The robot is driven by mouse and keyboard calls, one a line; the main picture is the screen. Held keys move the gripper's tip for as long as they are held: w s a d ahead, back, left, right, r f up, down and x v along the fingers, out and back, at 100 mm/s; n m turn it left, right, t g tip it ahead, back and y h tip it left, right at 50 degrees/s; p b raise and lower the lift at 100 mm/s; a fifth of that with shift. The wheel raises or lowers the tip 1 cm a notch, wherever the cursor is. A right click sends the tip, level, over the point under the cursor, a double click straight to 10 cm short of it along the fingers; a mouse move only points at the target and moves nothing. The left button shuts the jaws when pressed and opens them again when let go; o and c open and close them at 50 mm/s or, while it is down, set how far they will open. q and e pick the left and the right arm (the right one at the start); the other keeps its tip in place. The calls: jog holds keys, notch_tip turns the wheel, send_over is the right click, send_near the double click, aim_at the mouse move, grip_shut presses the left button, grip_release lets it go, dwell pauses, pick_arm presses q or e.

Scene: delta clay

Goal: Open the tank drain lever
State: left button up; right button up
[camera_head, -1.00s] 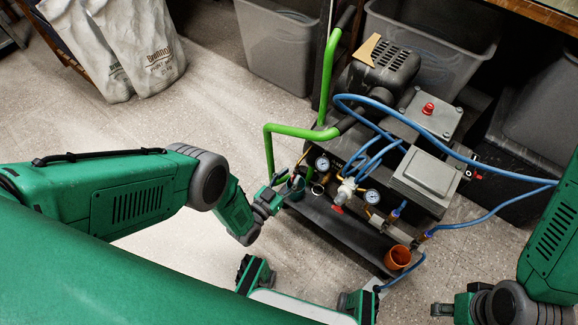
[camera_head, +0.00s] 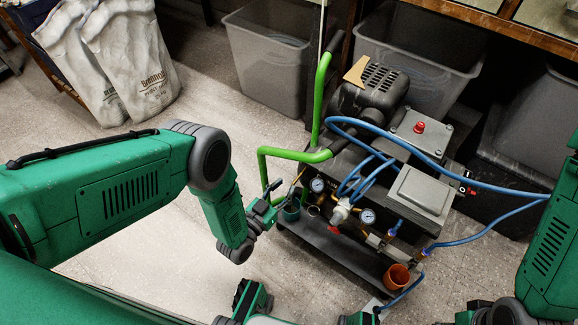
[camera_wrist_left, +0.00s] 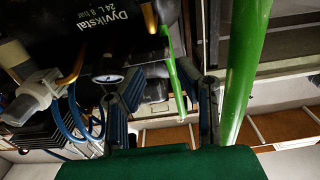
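The compressor tank is dark and sits low under the motor; its side with white lettering shows in the left wrist view (camera_wrist_left: 75,25). Part of the green bar (camera_wrist_left: 245,75) passes close by one finger. I cannot make out the drain lever clearly. My right gripper (camera_head: 478,308) is at the lower right, partly cut off.
Gauges (camera_head: 318,184), brass fittings and blue hoses (camera_head: 490,184) crowd the compressor's front. Grey bins (camera_head: 270,65) and white sacks (camera_head: 125,60) stand behind. The floor left of the compressor is clear.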

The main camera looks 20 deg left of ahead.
pick_arm(q)
jog(key=shift+a, duration=0.1)
jog(key=s+a+n+g+y, duration=0.2)
jog(key=s+a+g+y, duration=0.2)
jog(key=s+a+g, duration=0.6)
jog(key=s+a+r+n+g+y, duration=0.1)
jog(key=s+a+r+g, duration=0.15)
jog(key=s+r, duration=0.45)
jog(key=s+a+r+g+y, duration=0.15)
jog(key=s+g, duration=0.25)
jog(key=s, duration=0.7)
notch_tip(320, 180, up, 19)
jog(key=p, duration=1.8)
jog(key=shift+d+f, duration=0.15)
